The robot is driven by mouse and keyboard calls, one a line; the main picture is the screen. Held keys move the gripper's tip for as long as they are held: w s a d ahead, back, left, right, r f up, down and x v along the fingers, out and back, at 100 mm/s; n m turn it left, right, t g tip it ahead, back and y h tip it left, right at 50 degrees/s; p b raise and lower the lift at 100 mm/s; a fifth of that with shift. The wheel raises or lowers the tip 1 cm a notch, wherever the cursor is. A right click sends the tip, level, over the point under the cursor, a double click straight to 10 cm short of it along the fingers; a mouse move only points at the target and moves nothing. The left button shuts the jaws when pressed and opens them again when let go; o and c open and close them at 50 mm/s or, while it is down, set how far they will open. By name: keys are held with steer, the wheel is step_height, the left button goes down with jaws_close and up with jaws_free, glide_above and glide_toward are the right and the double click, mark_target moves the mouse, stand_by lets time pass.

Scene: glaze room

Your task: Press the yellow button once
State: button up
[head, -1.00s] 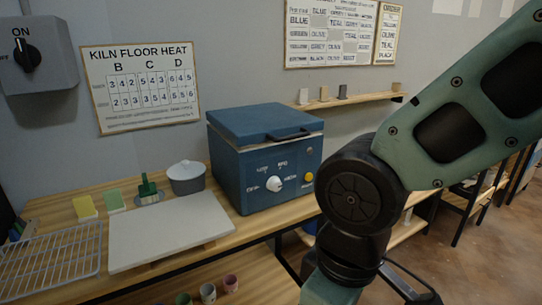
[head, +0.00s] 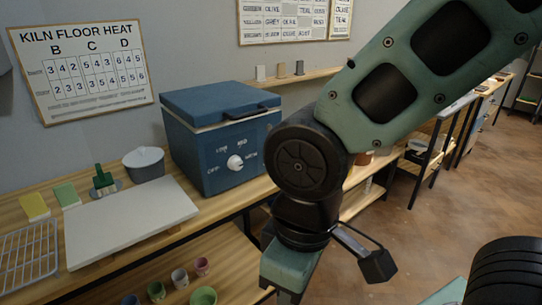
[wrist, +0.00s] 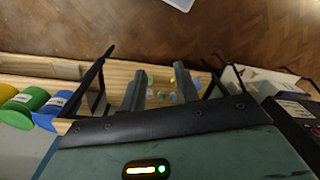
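The blue kiln (head: 205,125) stands on the wooden bench, with a handled lid and a white dial (head: 235,162) on its front. The yellow button is hidden now, as my arm covers the front's right part in the head view. My gripper is below the head view's frame. In the wrist view my gripper (wrist: 160,87) shows two dark fingers apart, with nothing held between them. Behind them is a wooden surface with small coloured spots, too small to name. No yellow button is recognisable in the wrist view.
A pale slab (head: 130,220), a lidded grey pot (head: 144,163) and a wire rack (head: 28,255) are left of the kiln. Several cups stand on the lower shelf. Coloured containers (wrist: 25,105) show at left in the wrist view. Floor (head: 420,225) is open at right.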

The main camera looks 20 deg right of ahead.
jaws_close()
stand_by(1.4)
